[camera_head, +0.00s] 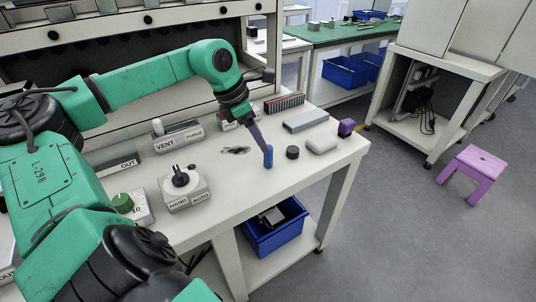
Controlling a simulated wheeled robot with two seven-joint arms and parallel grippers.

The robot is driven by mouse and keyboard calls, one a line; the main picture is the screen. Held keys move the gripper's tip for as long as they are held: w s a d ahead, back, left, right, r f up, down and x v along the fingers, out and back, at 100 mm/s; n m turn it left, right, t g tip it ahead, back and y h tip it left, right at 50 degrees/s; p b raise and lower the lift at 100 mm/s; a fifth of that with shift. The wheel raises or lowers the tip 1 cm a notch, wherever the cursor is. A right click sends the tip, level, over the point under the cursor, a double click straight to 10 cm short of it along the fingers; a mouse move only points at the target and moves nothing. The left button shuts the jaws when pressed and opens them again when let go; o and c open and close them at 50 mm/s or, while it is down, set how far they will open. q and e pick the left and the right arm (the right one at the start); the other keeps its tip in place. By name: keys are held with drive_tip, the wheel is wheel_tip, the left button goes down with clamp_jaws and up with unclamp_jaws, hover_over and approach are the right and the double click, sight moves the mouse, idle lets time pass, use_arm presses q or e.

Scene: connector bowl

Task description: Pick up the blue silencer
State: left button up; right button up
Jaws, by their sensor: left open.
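The blue silencer (269,158) is a small upright blue cylinder on the light workbench. My left gripper (266,149) reaches down from above, its fingers at the top of the silencer. The fingers are open, and they overlap the silencer's upper part in this view. I cannot tell whether they touch it. My right gripper is not in view.
A black round piece (292,152), a pale rounded block (321,145), a grey flat box (306,121) and a purple cube (346,127) stand to the right. A HAND/AUTO switch box (187,198) is to the left. The bench's front edge is close.

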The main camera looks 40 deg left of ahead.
sight(268, 156)
use_arm(q)
drive_tip(key=f+p, duration=0.1)
drive_tip(key=w+d+f+p, duration=0.1)
drive_tip(key=shift+w+d+f+p, duration=0.15)
drive_tip(key=shift+w+f+p, duration=0.35)
drive_tip(key=shift+f+p, duration=0.1)
drive_tip(key=shift+f, duration=0.4)
drive_tip(key=c, duration=0.9)
clamp_jaws()
